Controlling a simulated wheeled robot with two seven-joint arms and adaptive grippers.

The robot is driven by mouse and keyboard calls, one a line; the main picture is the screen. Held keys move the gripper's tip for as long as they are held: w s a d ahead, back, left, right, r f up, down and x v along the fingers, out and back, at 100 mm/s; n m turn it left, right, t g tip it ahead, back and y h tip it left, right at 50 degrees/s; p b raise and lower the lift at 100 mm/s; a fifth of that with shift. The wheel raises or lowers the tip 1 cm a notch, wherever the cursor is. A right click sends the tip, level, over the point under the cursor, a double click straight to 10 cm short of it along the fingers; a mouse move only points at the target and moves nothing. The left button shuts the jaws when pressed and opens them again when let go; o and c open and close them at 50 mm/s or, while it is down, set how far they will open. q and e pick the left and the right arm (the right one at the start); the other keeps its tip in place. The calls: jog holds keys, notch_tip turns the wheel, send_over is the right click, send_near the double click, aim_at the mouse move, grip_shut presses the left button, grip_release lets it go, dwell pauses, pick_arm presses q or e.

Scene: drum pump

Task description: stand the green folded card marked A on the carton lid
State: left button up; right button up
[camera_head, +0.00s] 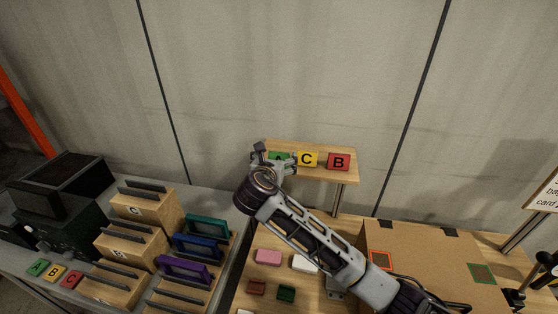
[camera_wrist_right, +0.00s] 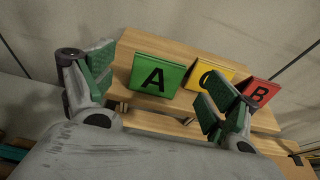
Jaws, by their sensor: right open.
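The green folded card marked A (camera_wrist_right: 157,77) stands on a small raised wooden shelf (camera_wrist_right: 150,120), left of a yellow card marked C (camera_head: 307,158) and a red card marked B (camera_head: 339,161). In the head view my right gripper (camera_head: 272,158) is at the shelf's left end and partly hides the green card (camera_head: 279,156). In the right wrist view the open right gripper (camera_wrist_right: 155,92) has its fingers apart, with the green card showing between them. The carton lid (camera_head: 430,255) is at the lower right, partly behind my right arm. My left gripper is not in view.
The carton lid has a red-orange square outline (camera_head: 382,261) and a green square (camera_head: 482,273). Pink, white, dark red and green blocks lie on the wooden table (camera_head: 262,240). Wooden slotted blocks (camera_head: 148,207) with coloured frames stand at left. A sign post is at right.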

aim_at(279, 154)
jog(key=shift+w, duration=0.1)
jog(key=shift+p+x, duration=0.4)
jog(key=shift+x, duration=0.45)
jog(key=shift+p+x, duration=0.4)
jog(key=shift+x, duration=1.3)
jog(key=shift+c, duration=0.3)
jog(key=c, duration=0.9)
